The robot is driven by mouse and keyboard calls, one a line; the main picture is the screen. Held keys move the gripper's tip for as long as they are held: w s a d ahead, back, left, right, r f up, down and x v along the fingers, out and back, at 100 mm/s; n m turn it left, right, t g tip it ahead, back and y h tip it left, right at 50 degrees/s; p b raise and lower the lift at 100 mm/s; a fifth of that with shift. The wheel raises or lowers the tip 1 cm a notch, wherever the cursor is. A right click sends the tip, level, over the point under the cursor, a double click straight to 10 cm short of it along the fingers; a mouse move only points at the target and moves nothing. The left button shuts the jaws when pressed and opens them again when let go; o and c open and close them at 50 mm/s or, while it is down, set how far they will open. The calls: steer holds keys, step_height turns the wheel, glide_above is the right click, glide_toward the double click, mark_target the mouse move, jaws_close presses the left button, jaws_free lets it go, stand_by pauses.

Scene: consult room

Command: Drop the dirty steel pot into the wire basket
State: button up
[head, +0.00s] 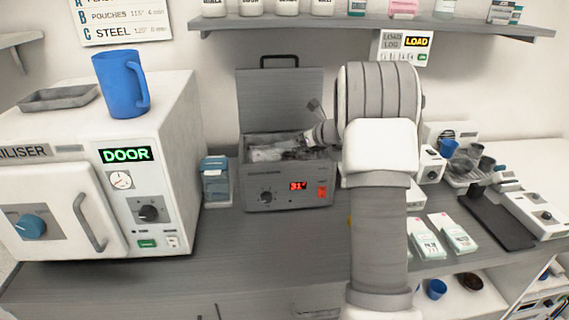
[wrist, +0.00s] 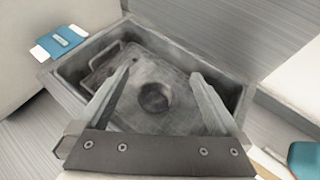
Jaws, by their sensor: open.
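A small round steel pot (wrist: 155,97) lies inside the open tank of the bath unit (head: 288,188), on what looks like a grey mesh basket floor (wrist: 150,68). A looped wire handle (wrist: 104,62) shows at the basket's left side. The tank rim (wrist: 205,62) surrounds them in the wrist view. My gripper (wrist: 161,74) is open and empty above the tank, its two fingers either side of the pot and apart from it. In the head view my gripper (head: 318,130) reaches in from the right, and the tank's contents are too blurred to tell apart.
The unit's lid (head: 282,100) stands open behind the tank. The steriliser (head: 100,180), with a blue mug (head: 121,83) and a tray (head: 58,97) on top, is at left. The counter in front is clear.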

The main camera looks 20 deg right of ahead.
steer(key=v, duration=1.7)
steer(key=shift+s, duration=0.15)
